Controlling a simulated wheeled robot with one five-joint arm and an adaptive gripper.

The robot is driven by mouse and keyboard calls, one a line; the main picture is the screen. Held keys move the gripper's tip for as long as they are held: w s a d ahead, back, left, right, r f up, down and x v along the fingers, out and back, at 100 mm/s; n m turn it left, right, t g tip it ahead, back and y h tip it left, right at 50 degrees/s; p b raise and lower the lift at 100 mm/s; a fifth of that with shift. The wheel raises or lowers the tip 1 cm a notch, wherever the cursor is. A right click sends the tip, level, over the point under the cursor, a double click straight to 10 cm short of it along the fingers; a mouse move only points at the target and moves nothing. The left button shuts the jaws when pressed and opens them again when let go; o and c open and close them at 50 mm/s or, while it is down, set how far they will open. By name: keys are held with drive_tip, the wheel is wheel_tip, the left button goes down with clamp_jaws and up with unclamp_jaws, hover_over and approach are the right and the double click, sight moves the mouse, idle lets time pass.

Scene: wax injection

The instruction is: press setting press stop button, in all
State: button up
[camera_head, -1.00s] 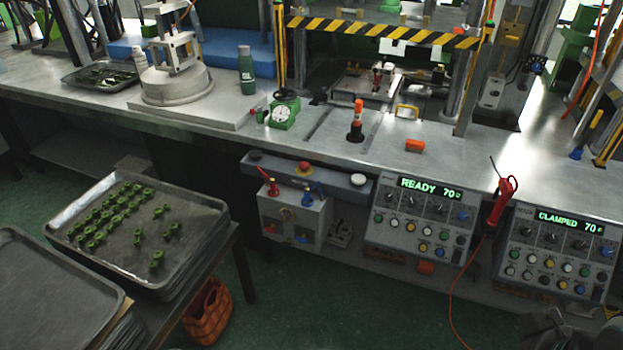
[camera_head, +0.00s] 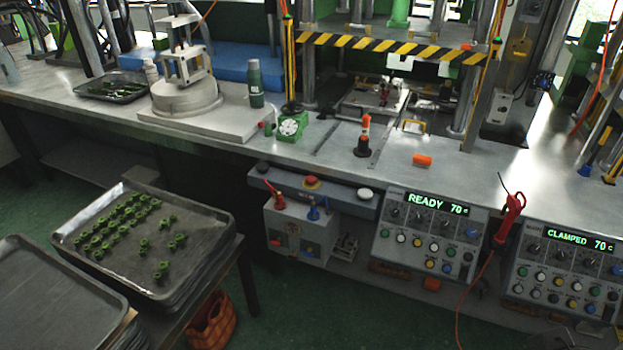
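A grey bar (camera_head: 338,196) runs along the front edge of the bench below the press. A red mushroom-shaped button (camera_head: 312,182) sits in its middle, with a black button (camera_head: 262,168) at the left and a white button (camera_head: 366,194) at the right. To its right, a control panel (camera_head: 428,238) reads READY 70 and has several coloured buttons and knobs. A second panel (camera_head: 566,270) at the far right reads CLAMPED 70. Labels on the buttons are too small to read. I do not see my gripper.
A tray of green parts (camera_head: 210,262) stands on a low table at the left, beside an empty tray (camera_head: 50,290). A red tool (camera_head: 511,215) with an orange cord hangs between the panels. An orange basket (camera_head: 212,322) is under the table. Green floor is clear in front of the bench.

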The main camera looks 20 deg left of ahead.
clamp_jaws()
drive_tip(key=c, duration=0.7)
unclamp_jaws()
